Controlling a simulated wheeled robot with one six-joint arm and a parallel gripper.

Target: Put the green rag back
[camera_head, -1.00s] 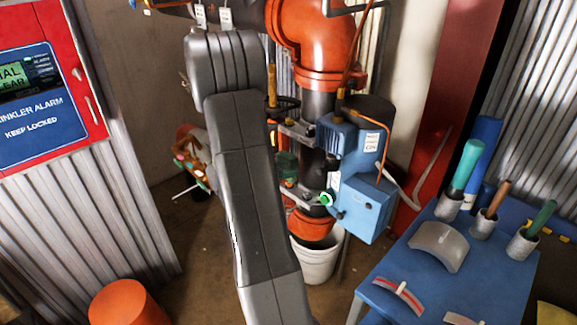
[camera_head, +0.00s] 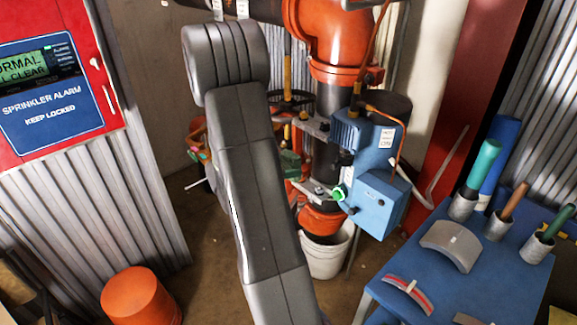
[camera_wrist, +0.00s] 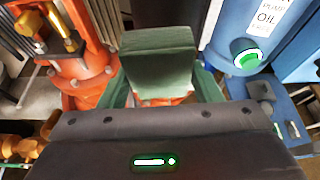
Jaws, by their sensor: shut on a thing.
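In the wrist view a folded, block-like green rag (camera_wrist: 158,68) sits upright at the jaws. My gripper (camera_wrist: 160,92) is shut on it, and green also spreads to both sides below it. In the head view a small green patch (camera_head: 291,165), probably the same rag, shows just right of my arm, close to the dark vertical pipe. My arm hides most of my gripper there. Where the rag belongs I cannot tell.
A blue pump unit (camera_head: 378,202) with a green-lit ring is close right. An orange-red pipe (camera_wrist: 82,70) is close left. A white bucket (camera_head: 326,258) stands below. A blue table (camera_head: 445,290) at right holds cups with coloured rolls. An orange drum (camera_head: 137,297) stands lower left.

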